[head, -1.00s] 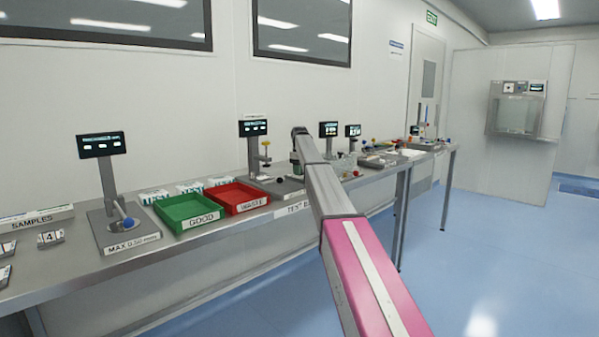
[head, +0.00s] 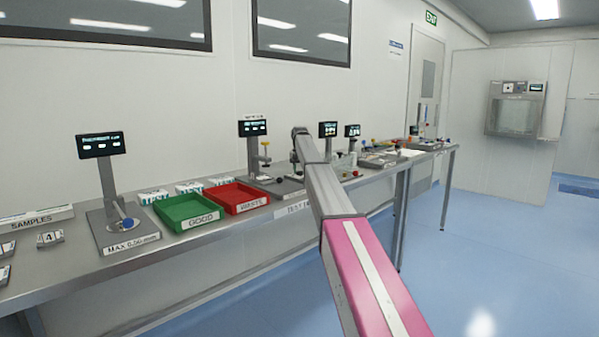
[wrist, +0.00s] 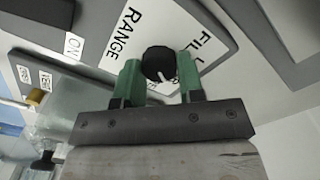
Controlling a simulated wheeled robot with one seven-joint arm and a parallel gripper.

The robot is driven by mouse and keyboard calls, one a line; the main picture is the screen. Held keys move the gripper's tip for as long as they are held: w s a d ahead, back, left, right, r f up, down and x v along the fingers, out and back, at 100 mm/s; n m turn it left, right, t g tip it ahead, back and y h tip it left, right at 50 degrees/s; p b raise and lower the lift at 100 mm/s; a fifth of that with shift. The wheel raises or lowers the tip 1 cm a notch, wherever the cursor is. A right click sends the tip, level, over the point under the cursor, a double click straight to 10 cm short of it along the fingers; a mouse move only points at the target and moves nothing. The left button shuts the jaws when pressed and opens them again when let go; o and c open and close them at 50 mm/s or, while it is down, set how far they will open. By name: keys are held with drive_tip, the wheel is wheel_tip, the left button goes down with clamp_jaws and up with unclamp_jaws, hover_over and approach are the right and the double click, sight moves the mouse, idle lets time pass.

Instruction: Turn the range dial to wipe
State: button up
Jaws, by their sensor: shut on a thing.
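The range dial (wrist: 159,62) is a round black knob with a white pointer line, in the middle of the wrist view. It sits on a white label reading RANGE on one side and FILL on the other; more lettering is hidden behind my gripper. My gripper (wrist: 160,84) has green fingers, one on each side of the dial, and is shut on it. The pointer line points toward my gripper, down and slightly right in the picture. I cannot make out the word WIPE. In the head view my arm hides the dial.
An ON label (wrist: 73,45) and a TEST label (wrist: 45,80) show at the left of the wrist view. On the steel bench stand a green GOOD tray (head: 190,222), a red WASTE tray (head: 262,203) and several screens on posts. The blue floor at right is clear.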

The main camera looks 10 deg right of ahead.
drive_tip(key=m, duration=0.5)
drive_tip(key=shift+m, duration=0.3)
idle(0.4)
drive_tip(key=o, duration=0.9)
drive_tip(key=shift+r, duration=0.15)
wheel_tip(320, 180, up, 11)
drive_tip(key=shift+f, duration=0.2)
drive_tip(key=shift+s, duration=0.1)
